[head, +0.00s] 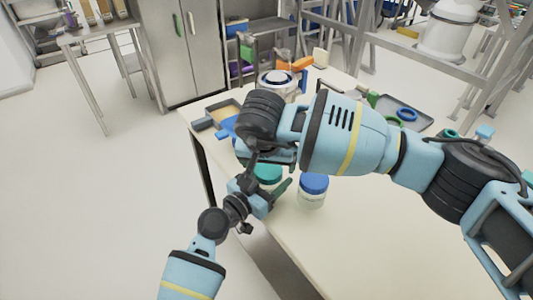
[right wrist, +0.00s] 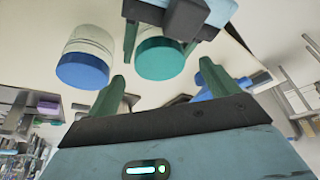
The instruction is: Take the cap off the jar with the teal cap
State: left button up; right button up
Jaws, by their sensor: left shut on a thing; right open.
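The jar with the teal cap (head: 268,173) stands near the table's edge, partly covered by both arms. My left gripper (head: 264,190) is shut on this jar's body, below the cap. In the right wrist view the teal cap (right wrist: 160,60) shows in front of my open right gripper (right wrist: 162,72), between its fingertips in the picture. Whether the fingers touch the cap cannot be told. In the head view my right gripper is mostly hidden behind its own wrist, just above the teal cap.
A clear jar with a blue cap (head: 313,184) stands close by on the right; it also shows in the right wrist view (right wrist: 84,66). Blue parts and trays (head: 228,128) lie farther back on the table (head: 350,240). The table front is clear.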

jog(key=shift+x, duration=1.2)
jog(key=c, duration=1.2)
jog(key=shift+o, duration=0.2)
jog(key=shift+r, duration=0.3)
jog(key=shift+r, duration=0.75)
jog(key=shift+r, duration=0.15)
